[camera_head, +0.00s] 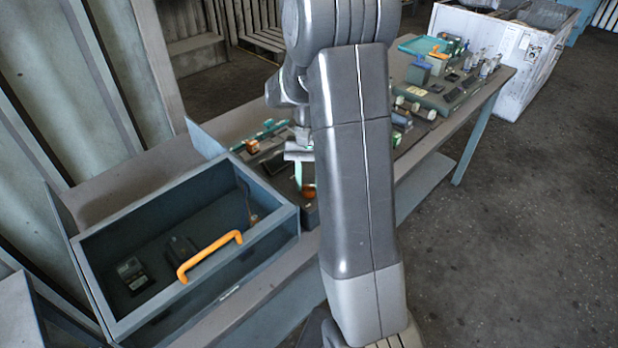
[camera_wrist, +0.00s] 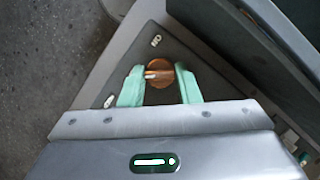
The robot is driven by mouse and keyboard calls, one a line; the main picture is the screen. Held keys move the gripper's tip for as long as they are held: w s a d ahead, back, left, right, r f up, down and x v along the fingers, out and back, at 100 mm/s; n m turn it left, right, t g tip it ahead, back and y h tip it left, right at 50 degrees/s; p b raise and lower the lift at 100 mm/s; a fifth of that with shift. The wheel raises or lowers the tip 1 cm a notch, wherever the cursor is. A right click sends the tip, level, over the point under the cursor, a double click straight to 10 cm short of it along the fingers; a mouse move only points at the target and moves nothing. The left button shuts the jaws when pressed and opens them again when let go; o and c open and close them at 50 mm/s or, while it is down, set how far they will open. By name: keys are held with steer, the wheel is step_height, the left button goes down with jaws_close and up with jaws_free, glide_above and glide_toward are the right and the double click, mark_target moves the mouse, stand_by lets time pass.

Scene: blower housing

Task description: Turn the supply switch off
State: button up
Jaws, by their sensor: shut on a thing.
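The supply switch is a round copper-orange knob (camera_wrist: 158,85) on a grey plate (camera_wrist: 176,47) with small pale labels. A pale pointer mark on the knob lies roughly crosswise in the wrist view. My gripper (camera_wrist: 159,76) has its two mint-green fingers on either side of the knob, shut on it. In the head view the knob (camera_head: 309,191) shows as a small orange patch just below my gripper (camera_head: 299,174). My arm hides much of the plate there.
A grey box (camera_head: 285,214) with an orange handle (camera_head: 210,254) and dark devices inside stands left of the switch. Several small parts and a teal tray (camera_head: 424,46) occupy the bench's far end. A white crate (camera_head: 510,65) stands behind. The floor at right is clear.

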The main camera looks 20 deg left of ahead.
steer(key=shift+n, duration=0.4)
steer(key=o, duration=1)
steer(key=shift+c, duration=0.2)
steer(key=shift+r, duration=0.1)
steer(key=v, duration=1.3)
steer(key=shift+a+r+b, duration=0.3)
steer(key=shift+b, duration=0.05)
steer(key=shift+w+f, duration=0.1)
steer(key=shift+f, duration=0.05)
steer(key=x, duration=1.3)
steer(key=shift+d+f+p, duration=0.3)
steer(key=shift+p, duration=0.1)
